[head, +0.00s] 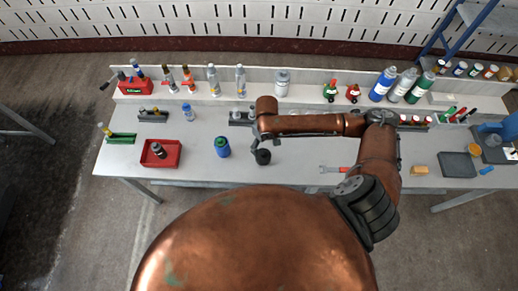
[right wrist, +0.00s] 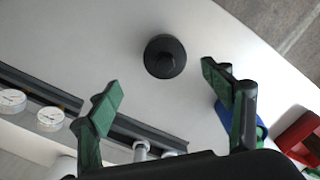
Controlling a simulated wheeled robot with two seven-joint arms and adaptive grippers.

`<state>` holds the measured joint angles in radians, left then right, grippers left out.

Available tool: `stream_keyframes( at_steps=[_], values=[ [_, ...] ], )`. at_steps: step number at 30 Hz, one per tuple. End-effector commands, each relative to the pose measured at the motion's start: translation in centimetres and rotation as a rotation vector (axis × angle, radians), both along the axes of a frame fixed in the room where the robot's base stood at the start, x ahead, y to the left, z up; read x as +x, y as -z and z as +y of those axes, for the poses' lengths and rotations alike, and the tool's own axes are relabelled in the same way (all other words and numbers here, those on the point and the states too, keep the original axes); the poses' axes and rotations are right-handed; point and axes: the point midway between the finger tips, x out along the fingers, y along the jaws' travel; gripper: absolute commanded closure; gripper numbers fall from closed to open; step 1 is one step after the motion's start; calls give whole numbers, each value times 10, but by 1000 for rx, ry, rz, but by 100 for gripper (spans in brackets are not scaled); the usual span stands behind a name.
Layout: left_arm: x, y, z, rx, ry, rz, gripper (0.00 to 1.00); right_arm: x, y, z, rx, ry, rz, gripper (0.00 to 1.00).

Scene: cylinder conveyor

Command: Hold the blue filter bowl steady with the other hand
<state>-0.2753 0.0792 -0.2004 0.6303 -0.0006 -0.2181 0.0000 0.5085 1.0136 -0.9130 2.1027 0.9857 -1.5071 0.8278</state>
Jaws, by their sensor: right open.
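A blue bowl-like part with a green section (head: 222,147) stands on the middle of the table, left of my right gripper (head: 257,144). In the right wrist view this blue part (right wrist: 224,115) is partly hidden behind one finger. A black round part (head: 263,157) stands on the table just in front of my right gripper, and it also shows in the right wrist view (right wrist: 165,57), beyond the fingertips. My right gripper (right wrist: 166,92) is open, with its green-padded fingers apart and nothing held. My left gripper is not in view.
A red tray (head: 174,161) holding a dark part lies left of the blue part. A dark rack (head: 238,122) stands behind my gripper. Bottles and tools line the back shelf. The table front around the black part is clear.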

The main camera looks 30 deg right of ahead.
Motion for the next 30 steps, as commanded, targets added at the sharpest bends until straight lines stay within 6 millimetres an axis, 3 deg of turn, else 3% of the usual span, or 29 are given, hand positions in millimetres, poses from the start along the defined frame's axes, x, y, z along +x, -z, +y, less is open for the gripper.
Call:
stream_keyframes(
  at_steps=[9, 12, 18, 24, 30],
  values=[
    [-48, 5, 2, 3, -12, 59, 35, 3, 36, 8, 1, -13, 1, 27],
    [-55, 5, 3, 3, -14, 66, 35, 4, 52, 11, 1, -12, 1, 27],
    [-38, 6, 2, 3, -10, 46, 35, 3, 72, 9, 0, -10, 1, 27],
    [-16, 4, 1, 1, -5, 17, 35, 3, 73, 8, 0, -10, 0, 27],
    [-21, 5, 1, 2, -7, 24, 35, 3, 73, 8, 0, -9, 0, 38]
  ],
)
